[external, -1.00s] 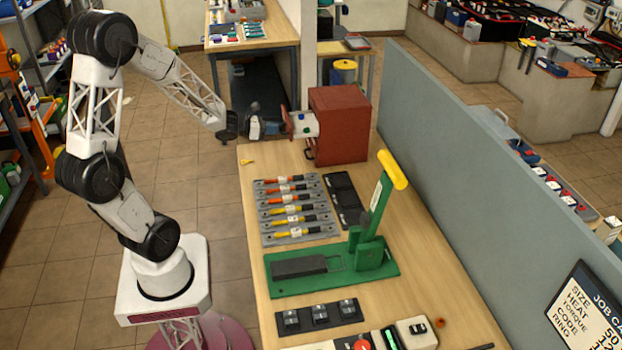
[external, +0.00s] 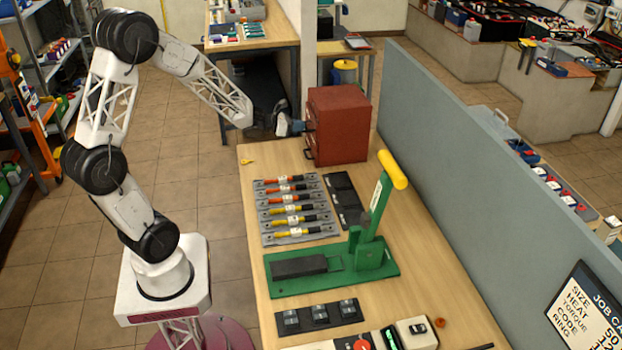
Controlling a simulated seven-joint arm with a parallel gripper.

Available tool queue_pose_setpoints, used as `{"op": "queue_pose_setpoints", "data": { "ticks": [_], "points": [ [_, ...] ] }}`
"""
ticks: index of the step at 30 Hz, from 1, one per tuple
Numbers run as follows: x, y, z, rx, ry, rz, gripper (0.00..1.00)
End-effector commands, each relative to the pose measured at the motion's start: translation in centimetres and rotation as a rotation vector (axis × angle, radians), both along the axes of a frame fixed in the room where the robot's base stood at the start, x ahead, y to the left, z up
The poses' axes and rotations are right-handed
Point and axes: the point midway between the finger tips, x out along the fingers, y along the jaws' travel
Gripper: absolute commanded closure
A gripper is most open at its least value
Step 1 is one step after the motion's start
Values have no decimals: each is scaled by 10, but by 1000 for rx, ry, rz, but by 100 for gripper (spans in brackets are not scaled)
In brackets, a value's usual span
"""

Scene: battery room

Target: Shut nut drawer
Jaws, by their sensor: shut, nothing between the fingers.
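The red drawer cabinet (external: 345,128) stands at the far end of the wooden bench. Its front faces left toward my arm, with dark handles (external: 309,153) on it. No drawer interior shows; the upper drawer looks flush or nearly flush with the cabinet, but the steep side angle and my gripper hide its exact position. My gripper (external: 299,127) is shut and empty, at the upper part of the cabinet front, touching or very close to the upper drawer's front.
A grey rack of cables with red and yellow sleeves (external: 294,213) and black trays (external: 343,196) lie in front of the cabinet. A green press with a yellow-handled lever (external: 375,215) stands nearer. A grey partition (external: 470,170) runs along the bench's right side.

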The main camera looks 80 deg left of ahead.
Motion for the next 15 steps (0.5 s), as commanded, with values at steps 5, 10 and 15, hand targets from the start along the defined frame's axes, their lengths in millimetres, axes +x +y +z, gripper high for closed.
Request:
{"op": "queue_pose_setpoints", "data": {
  "ticks": [5,10,15],
  "points": [
    [7,0,3,2,-4,-6,100],
    [5,0,3,2,-4,-7,100],
    [-4,0,5,2,-5,-5,100]
  ]
}}
